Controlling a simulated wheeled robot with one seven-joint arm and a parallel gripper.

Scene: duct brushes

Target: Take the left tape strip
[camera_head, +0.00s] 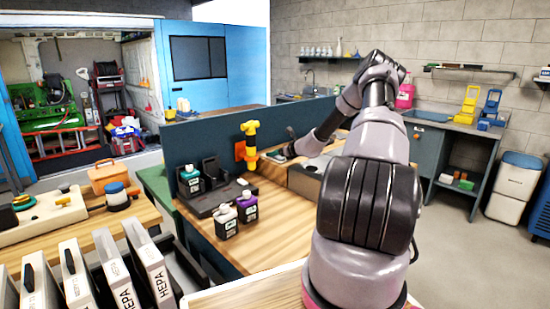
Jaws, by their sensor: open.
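I cannot make out any tape strip in the head view. My arm rises from the lower right, bends at the top and reaches down to the left. My gripper (276,157) is at its far end, low over the back of the wooden bench, just right of a yellow upright fitting (250,143). It is small and dark here; no object shows between its fingers. A grey box-like thing (305,181) sits below and right of the gripper, partly hidden behind my arm.
A dark tray (213,199) with several bottles stands on the wooden bench (262,243). A blue partition (200,143) runs behind it. White HEPA filters (151,268) stand in a rack at front left. The bench's front middle is clear.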

